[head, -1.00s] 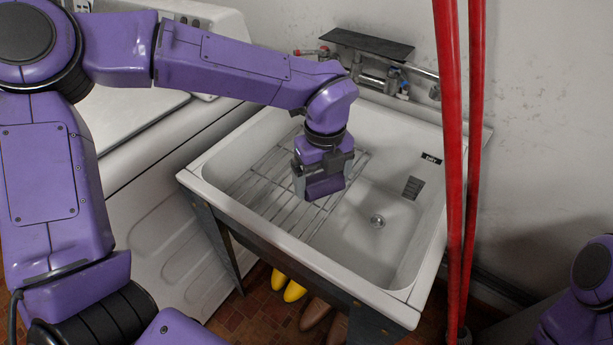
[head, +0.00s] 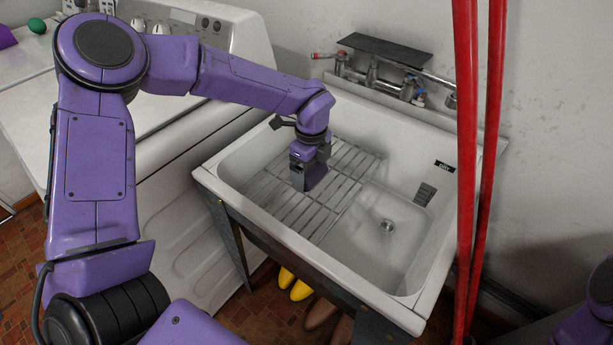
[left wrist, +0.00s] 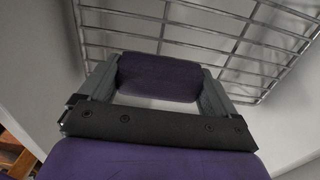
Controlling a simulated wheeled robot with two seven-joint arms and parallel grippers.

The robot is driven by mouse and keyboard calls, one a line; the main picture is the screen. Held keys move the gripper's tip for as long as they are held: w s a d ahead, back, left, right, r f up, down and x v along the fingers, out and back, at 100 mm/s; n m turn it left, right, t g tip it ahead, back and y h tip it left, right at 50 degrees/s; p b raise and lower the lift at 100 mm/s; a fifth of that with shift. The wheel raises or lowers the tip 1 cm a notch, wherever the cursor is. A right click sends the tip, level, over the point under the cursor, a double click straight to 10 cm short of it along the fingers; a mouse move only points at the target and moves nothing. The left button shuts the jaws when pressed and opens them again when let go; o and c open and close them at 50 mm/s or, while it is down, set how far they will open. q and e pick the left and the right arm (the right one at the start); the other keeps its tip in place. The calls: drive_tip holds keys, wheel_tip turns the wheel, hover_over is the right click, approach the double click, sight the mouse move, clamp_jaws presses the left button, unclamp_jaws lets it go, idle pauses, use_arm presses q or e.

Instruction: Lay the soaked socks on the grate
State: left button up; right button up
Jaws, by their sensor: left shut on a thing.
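The wire grate (head: 335,195) lies across the left part of the white utility tub (head: 415,262); it also shows in the left wrist view (left wrist: 205,28). My right gripper is out of view; only part of my right arm shows at the lower right.
The faucet (head: 385,80) stands at the tub's back wall, under a dark shelf (head: 383,50). Red vertical poles (head: 466,150) rise at the tub's right. A white washer (head: 150,130) stands at the left. The basin around the drain (head: 387,226) is clear. Yellow shoes (head: 300,290) sit below.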

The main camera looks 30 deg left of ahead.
use_arm(q)
drive_tip(key=f, duration=0.1)
drive_tip(key=w+a+f, duration=0.1)
drive_tip(key=f, duration=0.1)
drive_tip(key=a+f+p, duration=0.1)
drive_tip(key=f, duration=0.1)
drive_tip(key=shift+w+f, duration=0.2)
drive_tip(key=shift+f, duration=0.35)
drive_tip(key=shift+f, duration=0.1)
drive_tip(key=shift+f+b, duration=0.15)
drive_tip(key=shift+b, duration=0.15)
drive_tip(key=o, duration=0.7)
drive_tip(key=shift+o, duration=0.2)
wheel_tip(320, 180, up, 13)
drive_tip(key=shift+f, duration=0.2)
